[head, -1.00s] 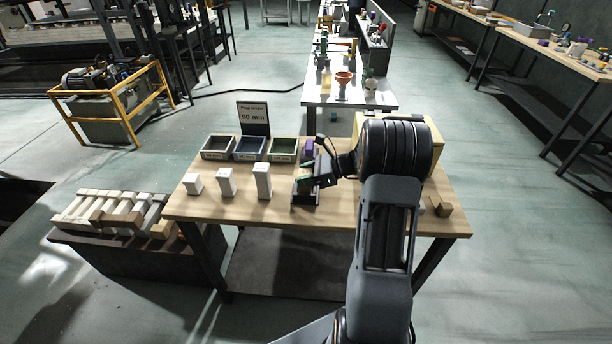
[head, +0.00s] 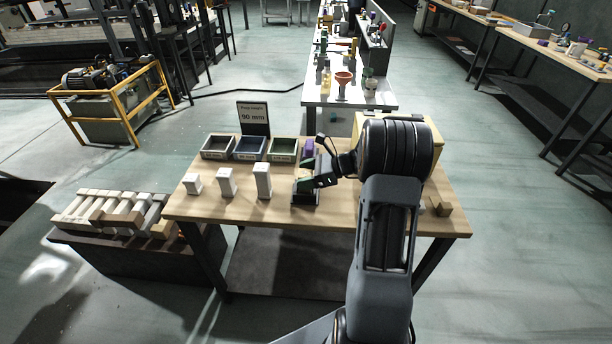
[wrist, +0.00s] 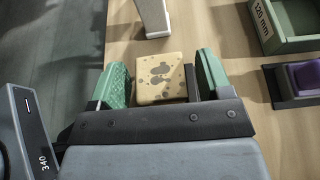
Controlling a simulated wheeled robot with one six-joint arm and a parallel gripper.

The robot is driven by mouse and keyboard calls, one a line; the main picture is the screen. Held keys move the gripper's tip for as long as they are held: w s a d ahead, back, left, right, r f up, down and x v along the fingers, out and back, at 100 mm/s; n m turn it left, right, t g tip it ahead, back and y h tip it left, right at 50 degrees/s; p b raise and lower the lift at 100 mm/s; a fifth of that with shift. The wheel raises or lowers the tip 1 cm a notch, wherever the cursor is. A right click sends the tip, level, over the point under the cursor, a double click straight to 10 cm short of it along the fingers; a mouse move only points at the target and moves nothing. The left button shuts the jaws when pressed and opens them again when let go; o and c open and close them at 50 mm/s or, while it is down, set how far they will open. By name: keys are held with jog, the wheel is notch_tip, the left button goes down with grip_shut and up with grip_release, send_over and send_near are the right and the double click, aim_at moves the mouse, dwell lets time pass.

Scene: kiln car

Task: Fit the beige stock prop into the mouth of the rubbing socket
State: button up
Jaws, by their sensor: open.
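The beige stock prop (wrist: 160,78), with dark speckles on its top face, sits between the two green-padded fingers of my gripper (wrist: 161,86) in the wrist view. The fingers are open, with a visible gap to the prop on the left side. A dark upright plate (wrist: 191,82), seemingly part of the rubbing socket, stands just right of the prop. In the head view my gripper (head: 308,183) is at the dark socket stand (head: 305,200) on the wooden table. The prop's lower part is hidden, so how deep it sits I cannot tell.
Three white props (head: 263,181) of differing height stand left of the socket. Three bins (head: 218,147) line the table's back by a 90 mm sign (head: 252,117). A purple piece (wrist: 306,76) in a dark holder lies right of my gripper. The table front is clear.

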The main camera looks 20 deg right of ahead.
jog(key=v, duration=1.1)
jog(key=s+a+r+n+g+h, duration=0.2)
jog(key=s+a+n+g+h, duration=0.35)
jog(key=a+n, duration=0.55)
jog(key=s+a+n+t+h, duration=0.2)
jog(key=s+a+n+h, duration=0.4)
jog(key=s+n, duration=0.5)
jog(key=shift+s+a+r+n, duration=0.15)
jog(key=shift+a+r+n, duration=0.1)
jog(key=shift+a+n, duration=0.85)
jog(key=shift+a, duration=0.15)
